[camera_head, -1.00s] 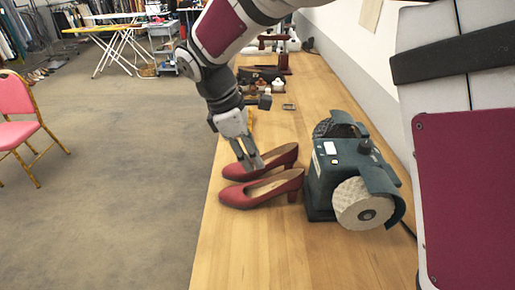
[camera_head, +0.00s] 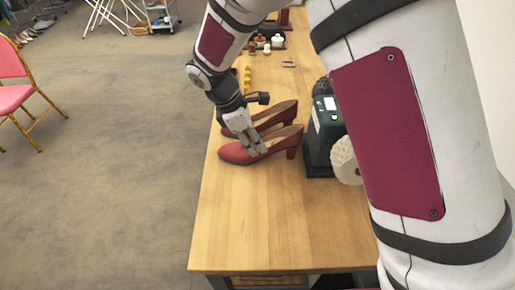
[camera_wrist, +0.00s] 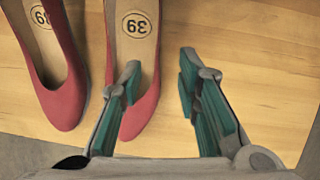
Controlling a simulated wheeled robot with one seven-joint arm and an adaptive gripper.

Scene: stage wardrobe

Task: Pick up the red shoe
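A pair of red heeled shoes stands upright side by side on the wooden table. The near shoe (camera_head: 233,155) and the far shoe (camera_head: 285,110) both have their toes to the left in the head view. My gripper (camera_head: 257,147) is low over the near shoe, its fingers hiding part of the opening. In the wrist view my gripper (camera_wrist: 160,68) is open, with the right-hand shoe (camera_wrist: 148,100) partly between its fingers. The left finger overlaps that shoe's opening; the right finger is over bare wood. Contact is unclear. The left-hand shoe (camera_wrist: 62,105) lies outside the fingers.
A dark green machine with pale rollers (camera_head: 322,128) stands just right of the shoes, partly hidden by my arm. Small items (camera_head: 277,42) sit farther back on the table (camera_head: 250,225). The table's front is bare. A pink chair (camera_head: 12,90) is on the floor at left.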

